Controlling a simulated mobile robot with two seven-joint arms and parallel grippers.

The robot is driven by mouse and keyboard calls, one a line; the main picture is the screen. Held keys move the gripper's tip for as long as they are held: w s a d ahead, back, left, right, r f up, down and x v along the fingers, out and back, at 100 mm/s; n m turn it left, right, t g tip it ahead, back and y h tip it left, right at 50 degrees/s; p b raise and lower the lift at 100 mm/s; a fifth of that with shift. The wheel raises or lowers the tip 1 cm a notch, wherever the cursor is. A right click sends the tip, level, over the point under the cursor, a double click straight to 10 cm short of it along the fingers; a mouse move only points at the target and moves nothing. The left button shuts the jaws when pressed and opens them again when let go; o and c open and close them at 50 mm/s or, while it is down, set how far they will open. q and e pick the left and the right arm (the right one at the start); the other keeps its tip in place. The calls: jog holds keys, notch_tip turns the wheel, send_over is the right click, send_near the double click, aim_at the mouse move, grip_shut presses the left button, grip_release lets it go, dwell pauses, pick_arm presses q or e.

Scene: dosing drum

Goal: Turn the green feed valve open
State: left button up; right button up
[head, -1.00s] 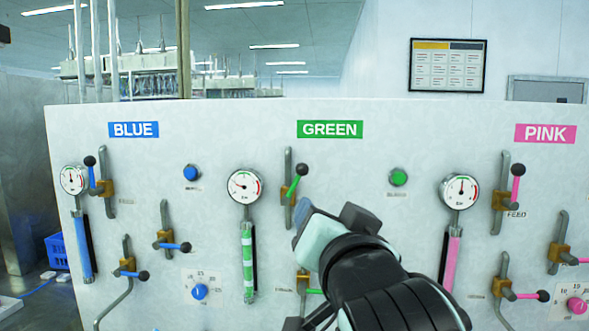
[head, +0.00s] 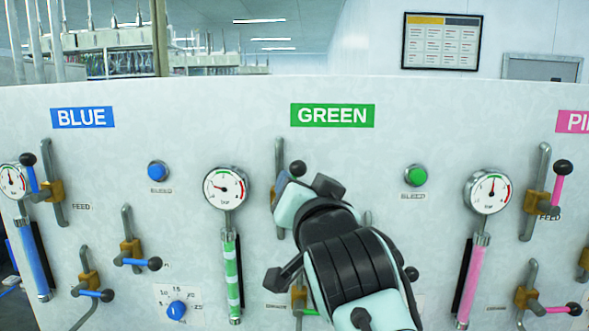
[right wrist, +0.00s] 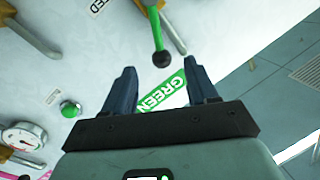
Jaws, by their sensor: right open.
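The green feed valve shows in the right wrist view as a green lever (right wrist: 156,28) with a black ball knob (right wrist: 161,60). In the head view its black knob (head: 298,168) peeks out just above my right gripper (head: 304,187), which hides most of the lever and valve body. My right gripper also shows in the right wrist view (right wrist: 160,70), with its fingers apart and empty. The knob appears between and just beyond the fingertips; I cannot tell whether it touches them. The lever slants away from the knob toward the valve. My left gripper is not in view.
A green GREEN label (head: 333,115) is above the valve on the white panel (head: 420,125). A pressure gauge (head: 225,188) is to the left and a green bleed button (head: 416,176) to the right. Blue levers (head: 140,263) and pink levers (head: 557,188) flank this section.

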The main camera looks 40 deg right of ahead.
aim_at(295, 177)
jog(key=p+x, duration=0.2)
jog(key=x, duration=0.5)
jog(key=shift+r, duration=0.15)
jog(key=shift+x, duration=0.8)
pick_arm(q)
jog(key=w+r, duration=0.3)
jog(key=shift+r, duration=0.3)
pick_arm(e)
jog(key=shift+s, duration=0.1)
jog(key=shift+c, duration=0.3)
grip_shut()
